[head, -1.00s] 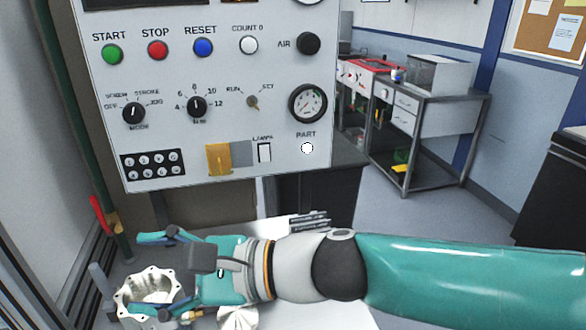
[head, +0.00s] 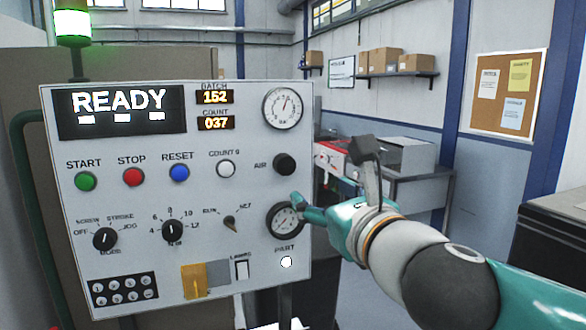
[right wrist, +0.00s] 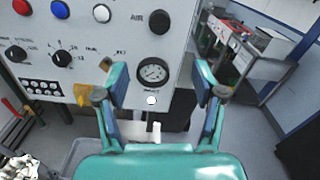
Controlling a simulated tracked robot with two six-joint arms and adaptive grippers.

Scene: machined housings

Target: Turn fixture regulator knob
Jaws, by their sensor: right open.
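The control panel (head: 200,285) fills the left of the head view. A black round knob (head: 284,164) beside the AIR label looks like the regulator knob; it also shows at the top of the right wrist view (right wrist: 159,21). A dial gauge (head: 286,220) sits below it. My right gripper (head: 303,208) is open and empty in front of the panel's right edge, lower than the knob. In the right wrist view its fingers (right wrist: 160,84) stand wide apart, with the gauge (right wrist: 152,72) seen between them. My left gripper is not in view.
The panel carries coloured buttons (head: 133,177), a mode selector (head: 105,239), a torque selector (head: 172,230) and a lit PART lamp (head: 286,262). A metal housing (right wrist: 18,166) shows at the lower left of the wrist view. A bench stands behind right.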

